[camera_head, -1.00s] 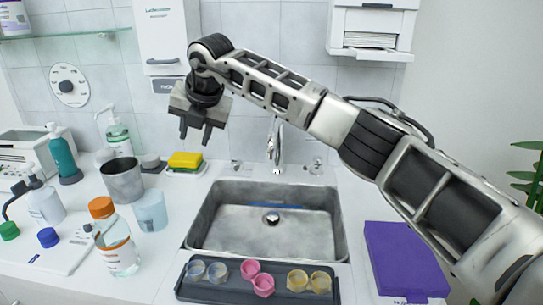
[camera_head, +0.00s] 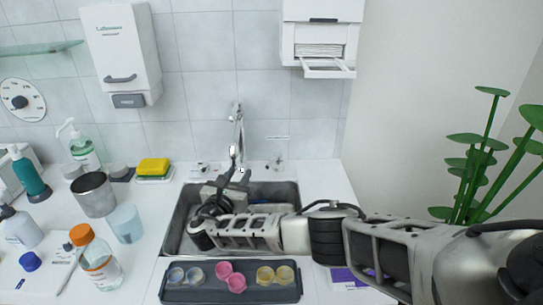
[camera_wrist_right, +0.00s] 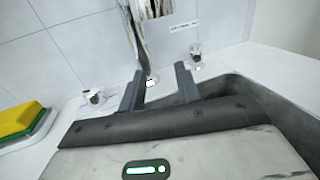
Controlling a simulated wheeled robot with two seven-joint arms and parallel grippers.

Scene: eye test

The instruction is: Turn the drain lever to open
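My right gripper (camera_head: 238,174) is over the back of the steel sink (camera_head: 179,218), in front of the base of the chrome faucet (camera_head: 239,126). In the right wrist view its two fingers (camera_wrist_right: 159,70) are apart with nothing between them. The faucet (camera_wrist_right: 141,38) stands beyond the fingers there. Small chrome fittings stand to the left (camera_head: 203,168) and right (camera_head: 279,163) of the faucet, both clear of the fingers. I cannot tell which part is the drain lever. My arm and gripper hide much of the basin and its drain. My left gripper is not in view.
A dark tray (camera_head: 205,296) with several coloured cups lies in front of the sink. A metal beaker (camera_head: 95,195), a clear cup (camera_head: 125,224) and an orange-capped bottle (camera_head: 95,257) stand on the left. A yellow sponge (camera_head: 153,167) lies behind them. The right counter is partly clear.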

